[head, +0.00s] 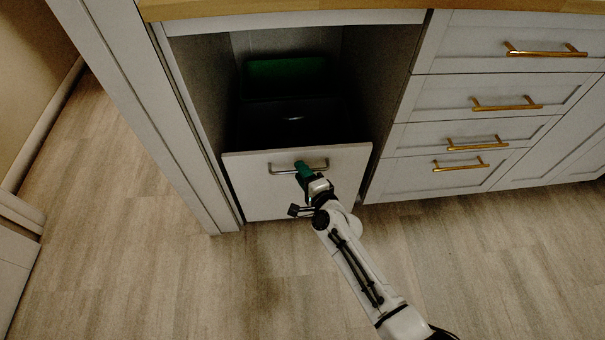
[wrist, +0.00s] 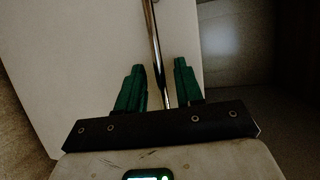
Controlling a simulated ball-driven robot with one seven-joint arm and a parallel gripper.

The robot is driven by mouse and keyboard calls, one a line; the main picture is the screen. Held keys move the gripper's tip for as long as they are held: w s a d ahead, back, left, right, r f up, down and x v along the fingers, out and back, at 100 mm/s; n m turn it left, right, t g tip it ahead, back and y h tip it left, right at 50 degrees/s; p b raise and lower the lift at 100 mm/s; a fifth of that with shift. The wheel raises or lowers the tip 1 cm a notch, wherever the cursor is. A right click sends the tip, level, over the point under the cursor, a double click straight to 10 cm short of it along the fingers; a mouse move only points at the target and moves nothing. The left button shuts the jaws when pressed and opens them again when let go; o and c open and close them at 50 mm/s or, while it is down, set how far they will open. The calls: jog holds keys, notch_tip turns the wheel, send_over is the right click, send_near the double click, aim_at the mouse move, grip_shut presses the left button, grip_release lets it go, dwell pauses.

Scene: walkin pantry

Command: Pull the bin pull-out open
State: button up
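The bin pull-out has a low white front panel (head: 258,196), standing in the opening of a white cabinet. A metal bar handle (head: 283,170) runs across the panel's upper part. Behind the panel are a dark bin (head: 285,120) and a green one (head: 285,75) further back. My gripper (head: 302,168) is at the middle of the handle. In the wrist view, the green fingers of my gripper (wrist: 160,82) are apart, with the handle bar (wrist: 152,40) between them. Gaps show on both sides of the bar. I cannot tell how far out the panel stands.
White drawers with brass handles (head: 506,104) stand to the right of the opening. A white cabinet side post (head: 150,110) borders it on the left. A wooden counter (head: 330,5) runs above. The wood floor (head: 200,290) in front is clear.

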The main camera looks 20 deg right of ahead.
jog(key=shift+c, duration=0.5)
grip_shut()
dwell(0.9)
